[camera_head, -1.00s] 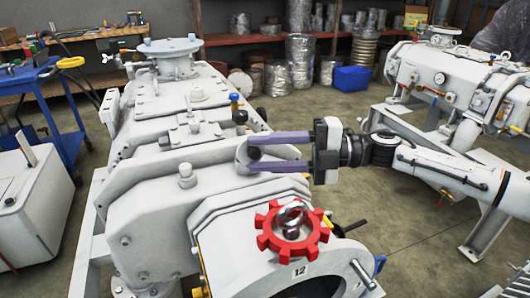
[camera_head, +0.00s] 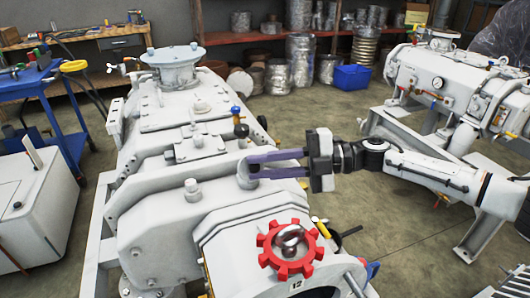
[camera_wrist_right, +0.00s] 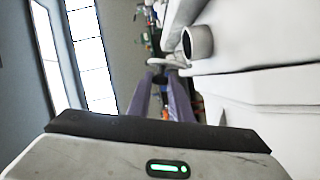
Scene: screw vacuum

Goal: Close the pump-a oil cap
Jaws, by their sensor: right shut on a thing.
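My right gripper (camera_head: 252,169) reaches in from the right over the near white pump (camera_head: 150,225), its purple fingers pointing left. It is shut on a pale round cap (camera_head: 243,176), which shows as a whitish disc at the fingertips. In the right wrist view the cap (camera_wrist_right: 178,63) is a light disc with a dark knob at the ends of the fingers (camera_wrist_right: 165,82). A short white cylinder with a dark open mouth (camera_wrist_right: 198,42) stands out from white pump surfaces to the right of the cap, apart from it. My left gripper is not in view.
A red toothed handwheel (camera_head: 290,250) stands in front of my right gripper. A blue-topped fitting (camera_head: 237,117) rises behind it. A second white pump (camera_head: 445,85) is at the right. A blue cart (camera_head: 45,100) is at the left. Open floor (camera_head: 365,195) lies between the pumps.

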